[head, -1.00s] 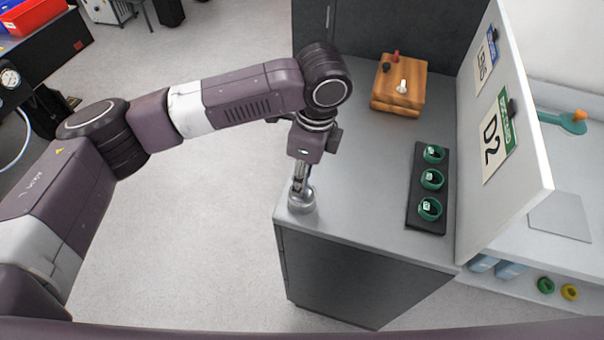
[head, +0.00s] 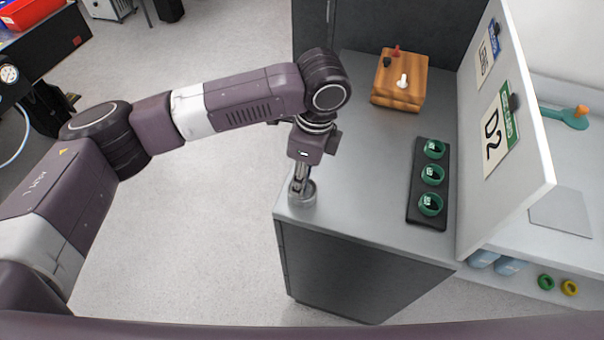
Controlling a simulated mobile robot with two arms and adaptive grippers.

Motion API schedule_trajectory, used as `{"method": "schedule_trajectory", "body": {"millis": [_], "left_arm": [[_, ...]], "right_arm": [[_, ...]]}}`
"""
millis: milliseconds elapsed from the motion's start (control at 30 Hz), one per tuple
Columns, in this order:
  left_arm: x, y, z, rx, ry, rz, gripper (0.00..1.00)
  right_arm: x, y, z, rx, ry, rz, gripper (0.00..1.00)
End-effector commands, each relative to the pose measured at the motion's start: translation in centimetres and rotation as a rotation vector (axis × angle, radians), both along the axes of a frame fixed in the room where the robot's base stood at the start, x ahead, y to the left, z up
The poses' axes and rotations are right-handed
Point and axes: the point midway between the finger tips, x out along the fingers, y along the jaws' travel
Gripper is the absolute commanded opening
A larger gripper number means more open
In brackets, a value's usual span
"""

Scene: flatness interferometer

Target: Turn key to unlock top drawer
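My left gripper (head: 301,188) comes in from the left and points down at the near left corner of a grey cabinet (head: 350,215). Its fingers are at a small round metal piece (head: 303,202) on the cabinet top; I cannot tell whether they grip it, or whether it is the lock. The fingers are small and partly overlapped, so their opening is unclear. No key can be made out. The cabinet's dark side (head: 355,275) shows below, with no drawer clearly visible. My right gripper is out of view.
A black strip (head: 413,212) with three green rings lies on the cabinet top. A wooden block (head: 412,70) with small knobs stands farther back. A white upright panel marked D2 (head: 535,170) borders the right side. The middle of the top is clear.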

Motion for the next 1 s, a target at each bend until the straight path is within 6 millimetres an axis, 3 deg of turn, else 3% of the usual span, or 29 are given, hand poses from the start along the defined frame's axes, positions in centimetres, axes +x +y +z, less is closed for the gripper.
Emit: {"method": "schedule_trajectory", "body": {"millis": [367,800,1000], "left_arm": [[0.0,0.0,0.0,0.000,0.000,-0.008,0.03],[0.0,0.0,0.1,-0.001,0.000,-0.269,0.03],[0.0,0.0,0.0,-0.001,-0.001,-0.299,0.03]], "right_arm": [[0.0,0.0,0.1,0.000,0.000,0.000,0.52],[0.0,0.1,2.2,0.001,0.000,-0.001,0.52],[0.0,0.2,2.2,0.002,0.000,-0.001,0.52]]}}
